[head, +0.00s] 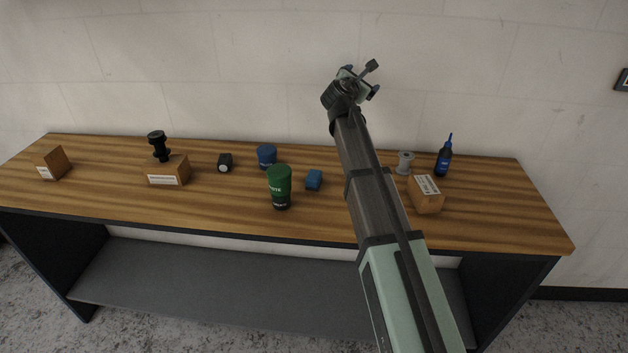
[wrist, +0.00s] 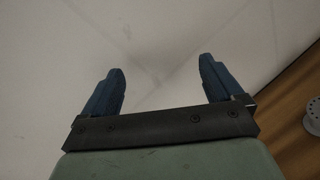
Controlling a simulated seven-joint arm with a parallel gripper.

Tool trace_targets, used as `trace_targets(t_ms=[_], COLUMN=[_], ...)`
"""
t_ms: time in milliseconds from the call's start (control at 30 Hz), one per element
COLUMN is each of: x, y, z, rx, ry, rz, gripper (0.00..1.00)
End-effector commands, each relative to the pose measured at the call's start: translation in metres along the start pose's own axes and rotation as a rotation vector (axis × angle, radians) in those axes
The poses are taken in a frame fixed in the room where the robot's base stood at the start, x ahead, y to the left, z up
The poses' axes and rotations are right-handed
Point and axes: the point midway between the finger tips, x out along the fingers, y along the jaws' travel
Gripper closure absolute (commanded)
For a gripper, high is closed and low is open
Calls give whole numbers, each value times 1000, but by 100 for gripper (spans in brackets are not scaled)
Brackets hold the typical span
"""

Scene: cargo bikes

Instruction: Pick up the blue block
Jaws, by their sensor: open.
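The blue block (head: 314,180) is small and lies on the wooden tabletop, right of the green cup and left of my arm, in the head view. My gripper (head: 371,79) is raised well above the back of the table, in front of the wall, apart from the block. In the wrist view my gripper (wrist: 162,88) has its two blue fingers spread wide with nothing between them. The blue block does not show in the wrist view.
A green cup (head: 280,187) and a blue round container (head: 266,155) stand close to the block. A black-and-white item (head: 225,162), wooden boxes (head: 168,171) (head: 427,195), a grey spool (head: 405,162) and a blue bottle (head: 443,158) stand farther off. The wall rises behind the table.

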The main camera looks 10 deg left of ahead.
Motion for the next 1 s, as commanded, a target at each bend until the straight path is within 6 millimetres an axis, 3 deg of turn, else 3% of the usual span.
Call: trace_targets(t_ms=[33,100,200,300,467,700,900,1000], x=[9,14,15,7,-22,-86,-142,-158], y=[-20,-40,-60,-67,-60,-42,-32,-34], z=[11,16,12,-3,-43,-100,-120,-122], rx=[78,190,347,494,697,910,971,972], ry=[31,90,192,314,550,939,1183,1232], rz=[-50,-114,-201,-283,-420,-670,-880,-966], gripper=[6,6,6,6,6,6,6,6])
